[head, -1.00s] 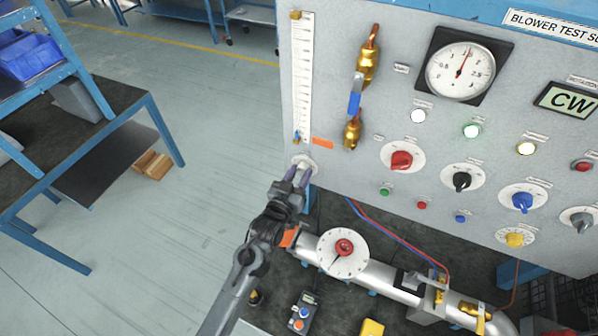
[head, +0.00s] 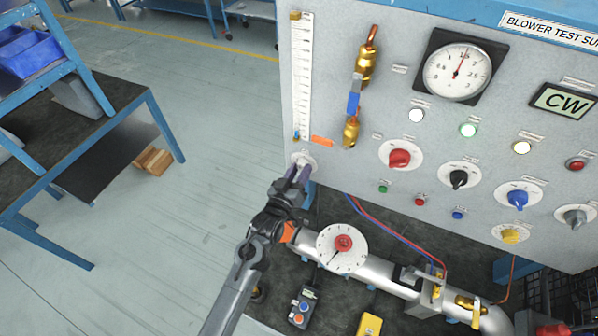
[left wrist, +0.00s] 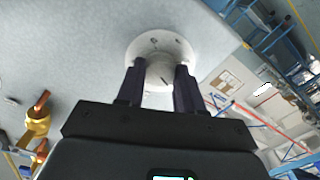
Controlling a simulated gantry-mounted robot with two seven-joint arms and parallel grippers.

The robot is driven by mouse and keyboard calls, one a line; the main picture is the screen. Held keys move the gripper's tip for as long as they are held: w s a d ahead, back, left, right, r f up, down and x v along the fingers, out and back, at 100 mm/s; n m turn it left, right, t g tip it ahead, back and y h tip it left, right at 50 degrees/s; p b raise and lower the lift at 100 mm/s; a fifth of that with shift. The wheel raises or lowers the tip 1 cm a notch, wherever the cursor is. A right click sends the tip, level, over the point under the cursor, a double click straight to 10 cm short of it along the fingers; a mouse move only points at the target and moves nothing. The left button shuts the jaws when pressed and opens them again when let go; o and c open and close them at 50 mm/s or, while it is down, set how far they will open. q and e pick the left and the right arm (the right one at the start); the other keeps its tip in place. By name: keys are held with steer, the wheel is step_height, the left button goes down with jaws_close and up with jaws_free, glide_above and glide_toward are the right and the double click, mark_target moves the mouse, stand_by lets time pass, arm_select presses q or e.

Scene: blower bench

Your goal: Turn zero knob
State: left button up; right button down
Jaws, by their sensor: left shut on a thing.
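The zero knob (left wrist: 159,72) is a pale knob on a round white dial plate (left wrist: 148,42), at the lower left of the grey panel below the vertical scale. In the head view the dial plate (head: 302,158) shows just past my fingertips, and the knob is mostly hidden by them. My left gripper (head: 300,172) is shut on the knob, with one dark finger on each side of it. In the left wrist view the fingers (left wrist: 157,85) flank the knob close to the plate. My right gripper is not in view.
The panel (head: 335,165) holds a vertical scale (head: 302,80), a brass valve (head: 352,103) with a blue handle, a round gauge (head: 460,66) and several coloured knobs. A pipe with a white dial (head: 335,255) lies below. Open floor (head: 215,130) is to the left.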

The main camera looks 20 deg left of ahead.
arm_select(q)
steer(key=o, duration=1)
steer(key=shift+o, duration=0.2)
steer(key=shift+s, duration=0.1)
steer(key=s+b, duration=0.1)
steer(key=s, duration=0.9)
steer(key=shift+s+a, duration=0.3)
